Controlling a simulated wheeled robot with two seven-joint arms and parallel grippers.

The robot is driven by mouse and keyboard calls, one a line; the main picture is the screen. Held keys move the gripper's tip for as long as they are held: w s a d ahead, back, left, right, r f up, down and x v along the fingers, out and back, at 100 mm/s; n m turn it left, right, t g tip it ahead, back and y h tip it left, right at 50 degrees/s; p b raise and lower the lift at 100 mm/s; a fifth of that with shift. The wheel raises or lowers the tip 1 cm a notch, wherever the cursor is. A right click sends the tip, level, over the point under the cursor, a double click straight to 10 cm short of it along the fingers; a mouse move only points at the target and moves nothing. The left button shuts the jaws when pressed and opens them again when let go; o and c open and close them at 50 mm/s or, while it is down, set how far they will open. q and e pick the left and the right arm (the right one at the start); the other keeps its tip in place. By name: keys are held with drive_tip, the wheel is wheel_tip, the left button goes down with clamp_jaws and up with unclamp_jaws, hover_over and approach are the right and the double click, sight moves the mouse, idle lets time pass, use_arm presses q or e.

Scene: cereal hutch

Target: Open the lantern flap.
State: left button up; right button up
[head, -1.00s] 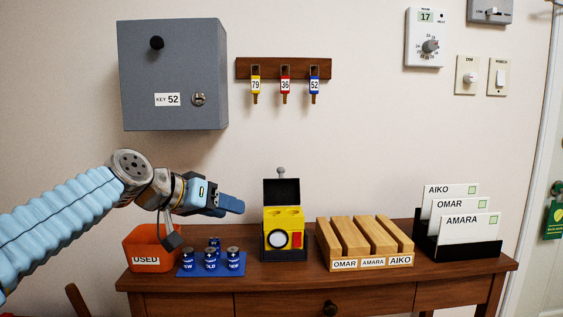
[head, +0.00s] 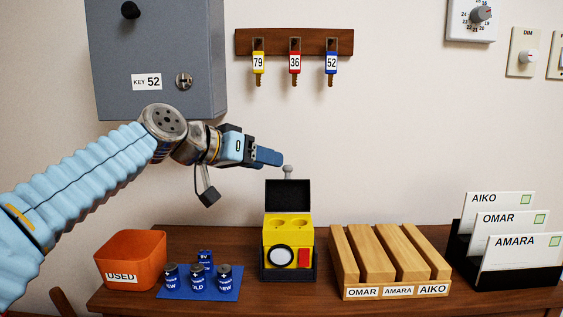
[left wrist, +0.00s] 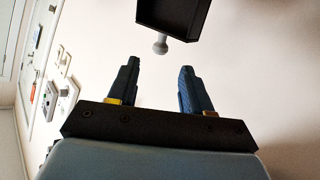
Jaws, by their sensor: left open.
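The yellow lantern (head: 278,232) stands on the wooden table in the head view, with a round white lens and a red patch on its front. Its black flap (head: 288,195) stands upright at the back, and two round wells show in the uncovered top. A grey knob (head: 288,172) sticks up from the flap's upper edge. My left gripper (head: 270,157) is just left of and above the knob, open and empty. In the left wrist view, the flap (left wrist: 175,15) and knob (left wrist: 160,43) lie just beyond the open fingertips (left wrist: 158,70), apart from them. My right gripper is out of view.
Left of the lantern are a blue mat (head: 228,291) with several batteries and an orange USED bin (head: 130,258). A slotted wooden rack (head: 393,262) and a card holder (head: 505,275) stand to the right. A grey key cabinet (head: 160,50) and key rack (head: 295,42) hang above.

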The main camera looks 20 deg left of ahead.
use_arm(q)
hover_over(288, 188)
drive_tip(key=a, duration=0.1)
drive_tip(key=shift+s+a+f+p, duration=0.1)
drive_tip(key=shift+f+p, duration=0.1)
drive_tip(key=shift+f, duration=0.3)
drive_tip(key=shift+s+a+f+p, duration=0.1)
drive_tip(key=shift+f+p, duration=0.05)
drive_tip(key=shift+f, duration=0.35)
clamp_jaws()
